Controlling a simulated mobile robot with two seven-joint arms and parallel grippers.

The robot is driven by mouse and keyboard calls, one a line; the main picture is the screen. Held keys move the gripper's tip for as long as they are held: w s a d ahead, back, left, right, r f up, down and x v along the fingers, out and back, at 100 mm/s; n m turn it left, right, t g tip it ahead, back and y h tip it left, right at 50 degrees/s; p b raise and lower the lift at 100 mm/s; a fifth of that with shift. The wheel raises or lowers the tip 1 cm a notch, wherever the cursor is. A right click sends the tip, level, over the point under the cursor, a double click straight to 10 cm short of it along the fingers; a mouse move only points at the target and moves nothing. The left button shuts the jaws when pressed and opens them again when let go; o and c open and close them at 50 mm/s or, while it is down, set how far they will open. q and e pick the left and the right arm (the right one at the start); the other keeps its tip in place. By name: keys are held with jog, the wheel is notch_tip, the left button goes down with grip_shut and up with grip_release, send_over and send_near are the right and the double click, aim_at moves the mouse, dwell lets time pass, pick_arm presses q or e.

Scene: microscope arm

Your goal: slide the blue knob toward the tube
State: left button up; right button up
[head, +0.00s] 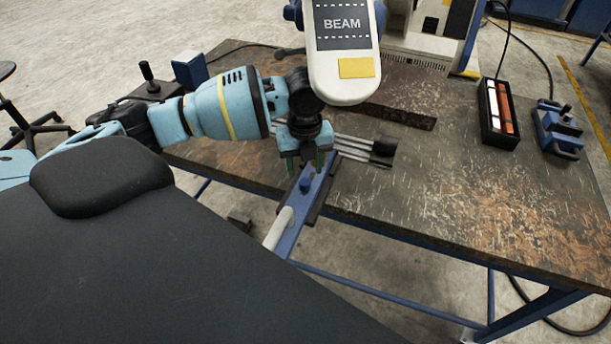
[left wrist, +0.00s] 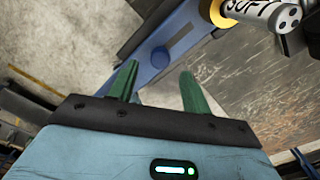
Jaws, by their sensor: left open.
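The blue knob (head: 305,185) stands on a blue slide rail at the front edge of the bench. It also shows in the left wrist view (left wrist: 160,58), just beyond the fingertips and roughly between them. My left gripper (head: 306,162) is open, with its green fingers spread over the rail close to the knob; I cannot tell whether they touch it. A white tube (head: 278,228) lies along the rail's lower end. The large white head marked BEAM (head: 343,50) hangs above and behind the gripper. My right gripper is not in view.
Several grey rods with black ends (head: 382,147) lie right of my gripper. A black box with white and orange blocks (head: 499,114) and a blue device (head: 558,128) are at the right. A white cylinder marked SOFT (left wrist: 257,13) is near the wrist. The bench's front right is clear.

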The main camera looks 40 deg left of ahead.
aim_at(305, 181)
pick_arm(q)
jog(key=shift+f, duration=2.05)
jog(key=shift+c, duration=0.2)
grip_shut()
